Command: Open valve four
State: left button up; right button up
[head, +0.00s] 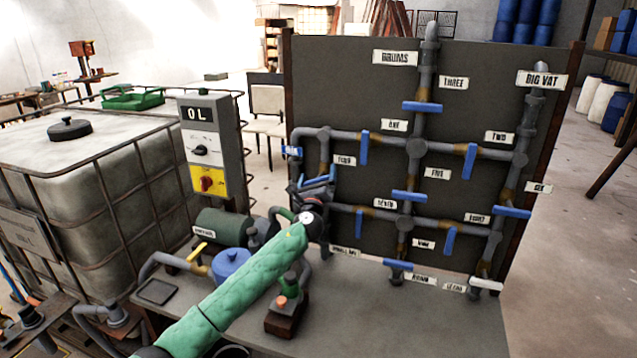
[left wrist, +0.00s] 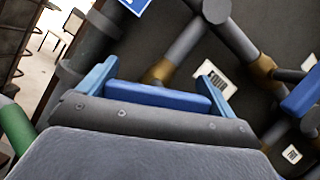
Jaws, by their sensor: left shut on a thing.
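The pipe board (head: 470,80) carries several blue-handled valves with white name plates. The plate that seems to read FOUR (head: 344,160) is beside the left upright pipe. My left gripper (head: 317,186) is at that pipe, shut on a blue valve handle. In the left wrist view the blue handle (left wrist: 160,97) lies between the two light blue fingers and crosses the pipe at a slant. A white plate (left wrist: 216,82) is just beyond it. The gripper hides much of the valve in the head view. My right gripper is out of view.
Other blue handles, such as the one by ONE (head: 364,147) and the one by SEVEN (head: 409,196), are to the right. A grey control box (head: 211,150) and a caged white tank (head: 60,200) stand left.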

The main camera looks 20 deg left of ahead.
pick_arm(q)
jog(key=n+y, duration=0.1)
jog(key=n, duration=0.1)
jog(key=n+g, duration=0.1)
jog(key=n, duration=0.1)
jog(key=shift+a+f+y+b, duration=0.1)
jog(key=shift+f+y+b, duration=0.05)
jog(key=shift+y+b, duration=0.25)
jog(key=shift+n+g+y, duration=0.4)
jog(key=shift+n+y, duration=0.1)
jog(key=shift+n, duration=0.6)
jog(key=shift+a+n+g, duration=0.1)
jog(key=shift+n+g, duration=0.3)
jog(key=shift+n, duration=0.7)
jog(key=n, duration=0.2)
jog(key=n+g, duration=0.1)
jog(key=n, duration=0.1)
jog(key=n+g+p, duration=0.1)
jog(key=n, duration=0.1)
jog(key=shift+a+f+n+y, duration=0.15)
jog(key=shift+f+n+y, duration=0.15)
jog(key=shift+f, duration=0.1)
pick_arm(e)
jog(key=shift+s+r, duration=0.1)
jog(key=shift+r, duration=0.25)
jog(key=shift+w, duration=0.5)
